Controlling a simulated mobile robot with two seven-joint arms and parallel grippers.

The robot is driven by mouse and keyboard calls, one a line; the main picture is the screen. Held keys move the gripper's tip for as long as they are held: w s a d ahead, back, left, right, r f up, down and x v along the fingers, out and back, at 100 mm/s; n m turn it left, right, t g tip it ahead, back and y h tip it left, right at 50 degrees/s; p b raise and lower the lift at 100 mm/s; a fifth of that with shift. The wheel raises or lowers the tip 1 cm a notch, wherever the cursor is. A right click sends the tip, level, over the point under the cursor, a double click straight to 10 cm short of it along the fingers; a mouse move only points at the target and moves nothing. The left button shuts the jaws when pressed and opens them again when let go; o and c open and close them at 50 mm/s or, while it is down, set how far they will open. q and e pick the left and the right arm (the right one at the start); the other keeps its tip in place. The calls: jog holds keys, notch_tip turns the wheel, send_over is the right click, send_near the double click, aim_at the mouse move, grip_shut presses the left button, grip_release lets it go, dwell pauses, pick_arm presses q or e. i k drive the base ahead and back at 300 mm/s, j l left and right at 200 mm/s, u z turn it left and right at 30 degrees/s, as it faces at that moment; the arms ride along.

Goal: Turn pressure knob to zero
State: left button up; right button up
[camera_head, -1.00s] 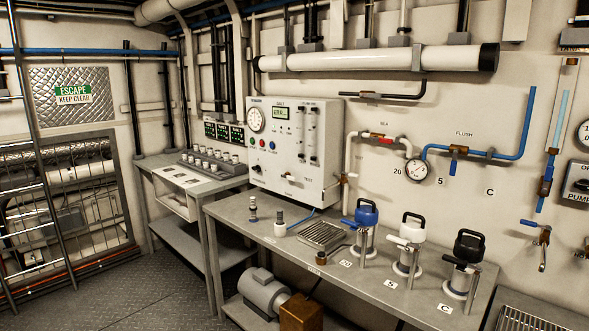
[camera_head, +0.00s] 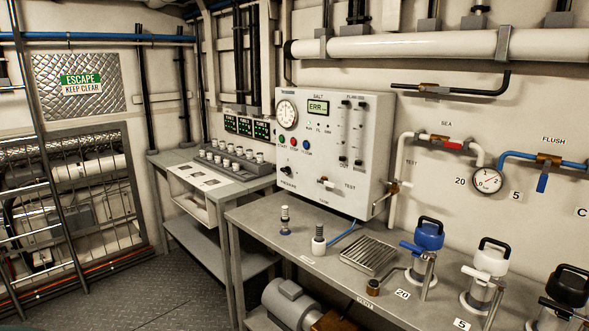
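The white control panel (camera_head: 370,120) hangs on the wall at the middle of the head view. A small dark knob (camera_head: 285,170) is at its lower left, above a small label that seems to read PRESSURE. Its setting is too small to tell. A round dial (camera_head: 287,114) is at the panel's upper left. The SALT display (camera_head: 318,107) reads ERR. Neither of my grippers is in view.
A grey bench (camera_head: 270,232) stands below the panel, with small fittings, a ribbed tray (camera_head: 368,256) and a blue-topped canister (camera_head: 428,236). A lower desk (camera_head: 185,165) with several small vials is on the left. Floor (camera_head: 165,290) is clear at lower left.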

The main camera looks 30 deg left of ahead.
aim_at(287, 171)
jog(key=i+j, duration=0.15)
jog(key=j, duration=0.25)
jog(key=i+j+z, duration=0.1)
jog(key=j, duration=0.35)
jog(key=i+j, duration=0.2)
jog(key=j, duration=0.2)
jog(key=i+j+z, duration=0.1)
jog(key=j, duration=0.35)
jog(key=i+j, duration=0.15)
jog(key=j, duration=0.3)
